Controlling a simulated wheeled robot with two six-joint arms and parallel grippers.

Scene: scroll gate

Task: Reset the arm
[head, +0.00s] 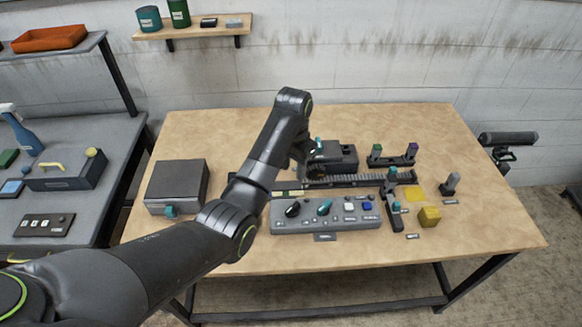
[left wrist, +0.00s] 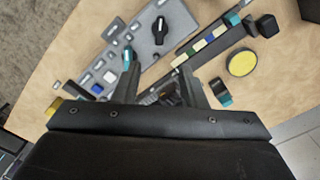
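My left arm reaches across the wooden table from the left in the head view. Its gripper (head: 312,168) is above the table near a dark block (head: 340,151) and a toothed dark rail (head: 345,183), partly hidden by the arm. In the left wrist view the two fingers (left wrist: 160,72) stand apart with the rail and panel beyond them, and nothing is clearly held. A grey control panel (head: 285,227) with a black knob, a teal knob and buttons lies in front of the rail. Part of my right arm shows at the far right edge; its fingers are not discernible.
A dark grey box (head: 178,182) stands at the table's left. A side bench (head: 60,205) is at the left. The table's front right is clear.

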